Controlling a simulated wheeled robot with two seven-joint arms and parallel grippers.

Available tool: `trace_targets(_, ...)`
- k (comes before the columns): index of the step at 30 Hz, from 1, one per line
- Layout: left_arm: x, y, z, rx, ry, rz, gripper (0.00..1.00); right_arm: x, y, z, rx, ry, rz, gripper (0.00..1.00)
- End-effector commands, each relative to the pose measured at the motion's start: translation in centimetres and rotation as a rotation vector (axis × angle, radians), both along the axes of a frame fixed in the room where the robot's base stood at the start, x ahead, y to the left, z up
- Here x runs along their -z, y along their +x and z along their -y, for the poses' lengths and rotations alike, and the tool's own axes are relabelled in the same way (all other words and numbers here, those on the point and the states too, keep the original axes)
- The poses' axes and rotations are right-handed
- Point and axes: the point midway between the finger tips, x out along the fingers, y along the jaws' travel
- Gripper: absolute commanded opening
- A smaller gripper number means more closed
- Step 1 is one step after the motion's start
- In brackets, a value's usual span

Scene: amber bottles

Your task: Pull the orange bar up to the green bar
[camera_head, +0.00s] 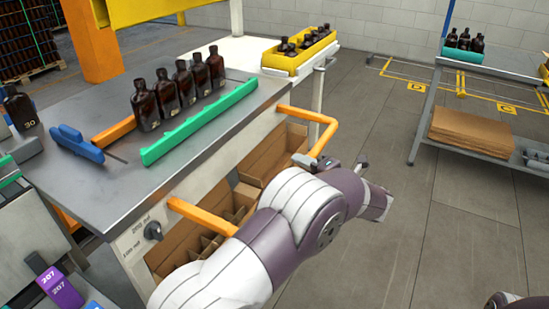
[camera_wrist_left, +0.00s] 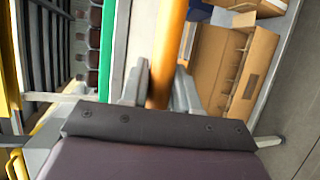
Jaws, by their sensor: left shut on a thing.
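An orange bar (camera_head: 114,132) lies on the metal tabletop behind a row of several amber bottles (camera_head: 187,85). A green bar (camera_head: 202,121) runs along the table's near edge, in front of the bottles and apart from the orange bar. A U-shaped orange handle (camera_head: 203,216) sticks out from the table's side. My left gripper (camera_head: 318,161) is at its outer bar, which my arm partly hides. In the left wrist view, my left gripper (camera_wrist_left: 160,88) is shut around the orange handle (camera_wrist_left: 168,45), with the green bar (camera_wrist_left: 107,45) to the left. My right gripper is not in view.
A blue tool (camera_head: 77,142) and a single bottle (camera_head: 20,108) are on the table's left. Cardboard boxes (camera_head: 262,158) stand under the tabletop. A yellow tray (camera_head: 300,52) of bottles is behind. The floor to the right (camera_head: 400,190) is clear up to a metal rack (camera_head: 480,140).

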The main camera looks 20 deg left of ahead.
Motion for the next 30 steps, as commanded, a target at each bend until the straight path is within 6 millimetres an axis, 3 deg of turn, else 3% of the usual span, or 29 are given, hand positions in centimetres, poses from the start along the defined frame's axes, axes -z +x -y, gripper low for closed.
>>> trace_targets(1,0.2,-0.1,1.5,0.004,-0.001,-0.002,0.00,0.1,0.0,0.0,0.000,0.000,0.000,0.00)
trace_targets(6,0.2,-0.4,5.2,0.002,0.000,-0.002,0.00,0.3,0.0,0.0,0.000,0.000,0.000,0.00)
trace_targets(12,0.2,-0.6,7.8,0.002,0.000,-0.003,0.00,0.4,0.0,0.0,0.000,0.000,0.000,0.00)
trace_targets(27,0.1,-0.7,8.8,0.000,0.000,-0.002,0.00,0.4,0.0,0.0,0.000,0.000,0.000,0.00)
trace_targets(28,0.1,-0.7,8.8,0.000,0.000,-0.002,0.33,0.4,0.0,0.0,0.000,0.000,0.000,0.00)
trace_targets(30,0.1,-0.7,8.7,0.000,0.000,-0.001,0.51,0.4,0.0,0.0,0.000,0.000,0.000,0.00)
